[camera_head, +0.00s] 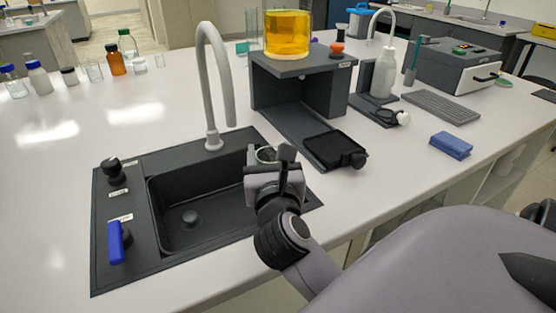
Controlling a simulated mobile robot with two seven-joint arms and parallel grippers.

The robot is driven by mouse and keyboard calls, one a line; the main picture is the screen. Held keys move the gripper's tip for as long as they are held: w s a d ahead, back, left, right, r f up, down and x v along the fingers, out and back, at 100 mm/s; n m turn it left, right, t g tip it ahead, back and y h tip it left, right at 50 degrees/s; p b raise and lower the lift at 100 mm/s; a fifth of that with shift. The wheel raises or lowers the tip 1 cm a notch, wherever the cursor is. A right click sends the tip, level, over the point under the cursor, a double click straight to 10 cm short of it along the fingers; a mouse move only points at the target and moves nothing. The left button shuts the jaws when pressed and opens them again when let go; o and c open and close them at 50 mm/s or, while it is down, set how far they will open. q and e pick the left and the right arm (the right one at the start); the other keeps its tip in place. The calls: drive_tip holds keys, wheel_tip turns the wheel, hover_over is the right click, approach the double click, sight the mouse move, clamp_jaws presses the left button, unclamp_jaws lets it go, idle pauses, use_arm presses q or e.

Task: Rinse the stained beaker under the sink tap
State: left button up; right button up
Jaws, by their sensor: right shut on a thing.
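The black sink (166,248) is set into the white bench, with a grey gooseneck tap (213,90) at its back edge. A black knob (112,168) and a blue lever (117,241) sit on the panel left of the basin. No water shows under the tap. My right gripper (267,158) is over the right side of the sink, right of the tap spout. It is shut on a small pale-rimmed vessel (265,153), seemingly the beaker. The fingers hide most of it, so I cannot see its stain. My left gripper is out of view.
Right of the sink, a dark stand (327,88) carries a yellow-filled vessel (287,34), with a black tray (330,148) in front. Several bottles, including a brown one (116,64), stand at the back left. A blue block (451,145) lies at right.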

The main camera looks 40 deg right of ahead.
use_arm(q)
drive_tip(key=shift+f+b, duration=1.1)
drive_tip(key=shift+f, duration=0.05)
use_arm(e)
drive_tip(key=w+f, duration=0.1)
drive_tip(key=w, duration=0.8)
drive_tip(key=shift+w+d+f, duration=0.3)
drive_tip(key=shift+w+f, duration=0.05)
drive_tip(key=shift+f, duration=0.05)
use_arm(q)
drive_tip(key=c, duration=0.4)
